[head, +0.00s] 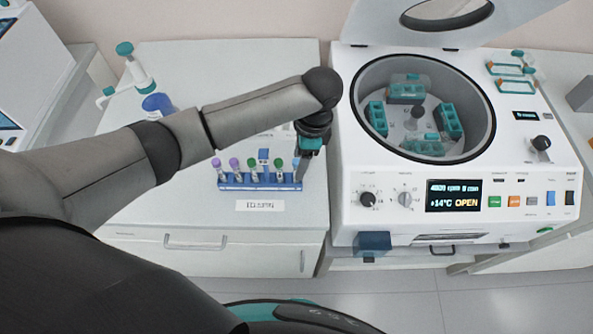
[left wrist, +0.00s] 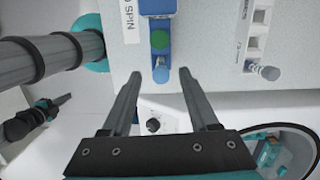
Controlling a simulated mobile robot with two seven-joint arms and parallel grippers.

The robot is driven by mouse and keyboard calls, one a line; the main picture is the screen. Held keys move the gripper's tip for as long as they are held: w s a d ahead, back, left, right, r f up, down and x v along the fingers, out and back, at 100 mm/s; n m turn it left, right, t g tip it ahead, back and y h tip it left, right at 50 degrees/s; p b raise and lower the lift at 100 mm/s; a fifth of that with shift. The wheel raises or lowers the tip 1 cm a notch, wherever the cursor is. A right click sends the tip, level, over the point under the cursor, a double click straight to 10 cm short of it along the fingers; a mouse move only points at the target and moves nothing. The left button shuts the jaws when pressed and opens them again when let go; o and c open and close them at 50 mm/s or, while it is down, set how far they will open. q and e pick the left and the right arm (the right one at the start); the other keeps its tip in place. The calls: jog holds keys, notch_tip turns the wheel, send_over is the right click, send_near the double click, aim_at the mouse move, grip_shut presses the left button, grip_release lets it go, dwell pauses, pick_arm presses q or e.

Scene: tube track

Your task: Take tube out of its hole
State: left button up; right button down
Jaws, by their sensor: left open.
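A blue rack (head: 258,187) with several upright capped tubes stands on the white counter. A green-capped tube (head: 279,165) is near its right end and also shows in the left wrist view (left wrist: 160,40). In that view a grey-capped tube (left wrist: 161,74) sits at the rack's end. My left gripper (head: 305,172) is open at the right end of the rack. In the left wrist view its fingertips (left wrist: 160,72) are on either side of the grey cap, with space on both sides; contact is not visible. My right gripper is not in view.
An open centrifuge (head: 345,205) with teal buckets stands close right of the rack. A label (head: 262,205) lies in front of the rack. A second, white rack (left wrist: 255,40) shows in the left wrist view. A dispenser bottle (head: 157,105) stands at the back left.

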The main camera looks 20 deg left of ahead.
pick_arm(q)
jog(key=f, duration=0.2)
jog(key=a+f, duration=0.1)
jog(key=f, duration=0.1)
jog(key=shift+s+a+f, duration=0.1)
jog(key=shift+f, duration=0.05)
jog(key=shift+c, duration=0.2)
grip_shut()
